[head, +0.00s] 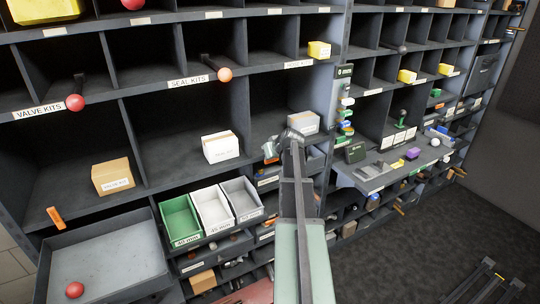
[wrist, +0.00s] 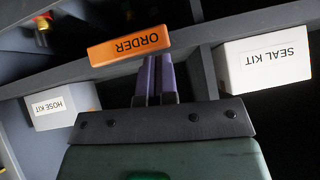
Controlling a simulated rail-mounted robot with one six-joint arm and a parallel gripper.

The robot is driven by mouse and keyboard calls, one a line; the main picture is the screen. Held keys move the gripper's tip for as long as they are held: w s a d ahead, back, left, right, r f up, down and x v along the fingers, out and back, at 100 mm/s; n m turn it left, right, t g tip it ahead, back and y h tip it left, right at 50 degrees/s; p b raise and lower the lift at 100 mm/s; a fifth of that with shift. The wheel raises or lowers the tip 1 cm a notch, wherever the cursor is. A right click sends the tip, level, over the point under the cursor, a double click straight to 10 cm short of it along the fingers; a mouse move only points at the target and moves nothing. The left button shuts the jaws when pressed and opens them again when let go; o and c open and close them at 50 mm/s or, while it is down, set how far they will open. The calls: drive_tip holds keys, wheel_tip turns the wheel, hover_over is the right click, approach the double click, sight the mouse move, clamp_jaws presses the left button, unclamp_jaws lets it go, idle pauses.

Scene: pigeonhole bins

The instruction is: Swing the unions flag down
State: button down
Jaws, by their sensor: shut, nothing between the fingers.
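An orange flag marked ORDER (wrist: 130,46) lies along a grey shelf edge in the wrist view, its lettering upside down. My gripper (wrist: 155,60) is shut and empty, its fingertips right at the flag's edge; I cannot tell whether they touch. Another orange flag (head: 56,217) stands tilted at the shelf edge far left. No label reading unions is legible, so I cannot tell which flag is the unions one.
Green, white and grey bins (head: 182,220) sit below, beside a grey tray (head: 100,262) holding a red ball. Round-ended levers (head: 225,74) jut from the shelf above. The floor at right is mostly clear.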

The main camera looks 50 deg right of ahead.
drive_tip(key=shift+r+p, duration=0.3)
drive_tip(key=shift+r, duration=0.25)
drive_tip(key=shift+r, duration=0.1)
drive_tip(key=w+r+p+v, duration=0.2)
drive_tip(key=p+v, duration=0.9)
drive_tip(key=v, duration=0.2)
drive_tip(key=s+a+f+n+g+b, duration=0.1)
drive_tip(key=s+a+f+g, duration=0.1)
drive_tip(key=a, duration=1.4)
drive_tip(key=s+a+f+n+g+y+b, duration=0.1)
drive_tip(key=a+f+g, duration=0.3)
drive_tip(key=a, duration=1.2)
drive_tip(key=s+a+f+n+g+b, duration=0.1)
drive_tip(key=s+a+f+n+g, duration=0.1)
drive_tip(key=a, duration=1.4)
drive_tip(key=shift+s+f+g+y+b, duration=0.35)
drive_tip(key=shift+s+f, duration=0.2)
drive_tip(key=shift+s, duration=0.3)
